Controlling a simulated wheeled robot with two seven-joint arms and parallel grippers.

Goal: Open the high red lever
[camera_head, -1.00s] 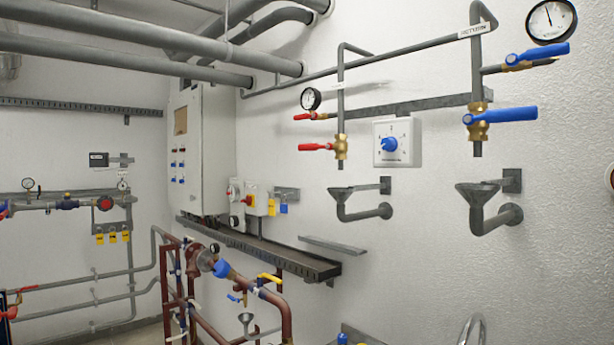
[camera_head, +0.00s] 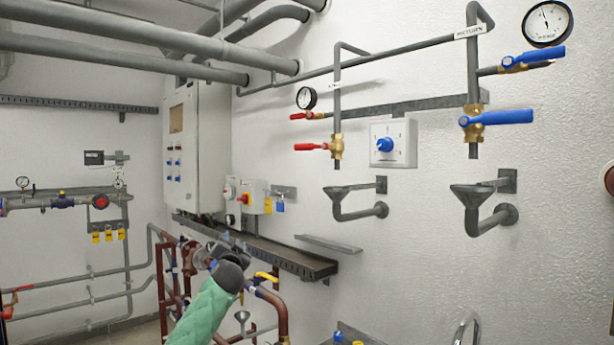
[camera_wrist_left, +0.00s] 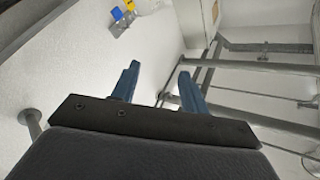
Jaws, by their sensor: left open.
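The high red lever (camera_head: 300,116) sits on a small brass valve below a pressure gauge (camera_head: 306,98), on the wall pipe. A second red lever (camera_head: 311,147) is just below it, on a larger brass valve (camera_head: 337,146). Both lie about horizontal, pointing left. My left gripper (camera_head: 224,240) is in the lower middle of the head view, well below and left of both levers, in front of the wall shelf. In the left wrist view its blue fingers (camera_wrist_left: 158,72) are apart with nothing between them. Neither red lever can be made out there. My right gripper does not show.
A grey control cabinet (camera_head: 198,150) and a red-and-yellow switch box (camera_head: 248,196) are on the wall above a dark shelf (camera_head: 290,258). Funnel drains (camera_head: 350,190) stick out under the valves. Red-brown pipes (camera_head: 280,310) stand beside my left arm.

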